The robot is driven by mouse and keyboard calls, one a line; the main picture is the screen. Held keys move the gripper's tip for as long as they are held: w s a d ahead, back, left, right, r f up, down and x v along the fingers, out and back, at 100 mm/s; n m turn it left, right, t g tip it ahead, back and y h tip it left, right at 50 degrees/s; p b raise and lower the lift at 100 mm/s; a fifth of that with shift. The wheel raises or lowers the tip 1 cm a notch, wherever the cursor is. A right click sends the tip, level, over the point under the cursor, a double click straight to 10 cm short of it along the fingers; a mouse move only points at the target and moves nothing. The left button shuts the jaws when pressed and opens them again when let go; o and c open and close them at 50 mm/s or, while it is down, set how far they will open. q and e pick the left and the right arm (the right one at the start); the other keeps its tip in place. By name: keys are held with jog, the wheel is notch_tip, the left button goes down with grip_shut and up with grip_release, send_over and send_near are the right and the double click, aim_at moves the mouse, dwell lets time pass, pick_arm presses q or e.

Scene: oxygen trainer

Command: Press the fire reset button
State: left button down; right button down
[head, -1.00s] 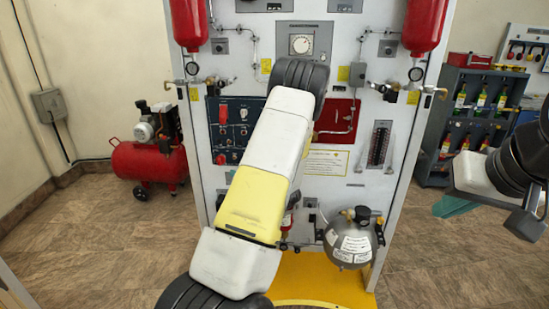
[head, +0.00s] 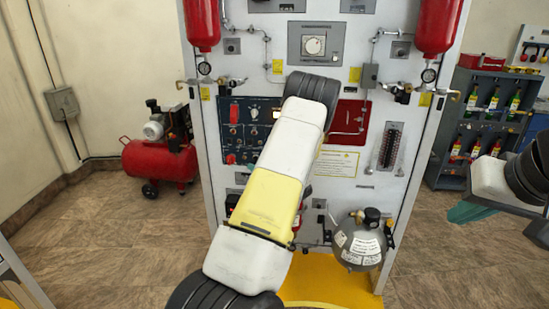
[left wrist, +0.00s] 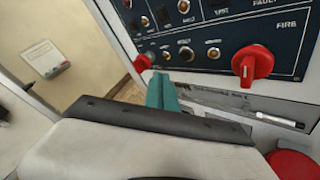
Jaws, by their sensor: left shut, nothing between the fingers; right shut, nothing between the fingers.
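A dark blue control panel (head: 250,143) is on the upright white board, partly hidden by my left arm in the head view. In the left wrist view the panel (left wrist: 225,60) carries a red knob (left wrist: 250,65) beside the word FIRE and a row of small buttons (left wrist: 187,53). Their small labels are too blurred to tell which is the reset. My left gripper (left wrist: 162,91) has teal fingers, shut and empty, just below the row at the panel's lower edge; contact cannot be told. My right gripper (head: 470,212) is shut and empty, at the right.
A second red knob (left wrist: 143,62) sits left of the buttons, near the fingers. A silver rod-like part (left wrist: 275,120) lies below the panel. A grey spherical tank (head: 358,243) is low on the board. A red compressor (head: 160,160) stands left on open floor.

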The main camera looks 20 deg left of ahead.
pick_arm(q)
jog(key=shift+w+a, duration=0.2)
jog(key=shift+w, duration=0.7)
jog(key=shift+w+a, duration=0.2)
jog(key=shift+w, duration=0.65)
jog(key=shift+w, duration=0.15)
dwell(0.6)
jog(key=shift+w+a, duration=0.1)
jog(key=shift+w, duration=0.15)
jog(key=shift+w+a, duration=0.1)
jog(key=shift+w, duration=0.25)
dwell(0.6)
jog(key=shift+s, duration=0.1)
jog(key=shift+s+d, duration=0.2)
jog(key=shift+s, duration=0.45)
jog(key=shift+s+d, duration=0.2)
jog(key=shift+s, duration=0.6)
jog(key=shift+s+d, duration=0.2)
jog(key=shift+s, duration=0.65)
jog(key=shift+s+d, duration=0.2)
jog(key=shift+s, duration=0.6)
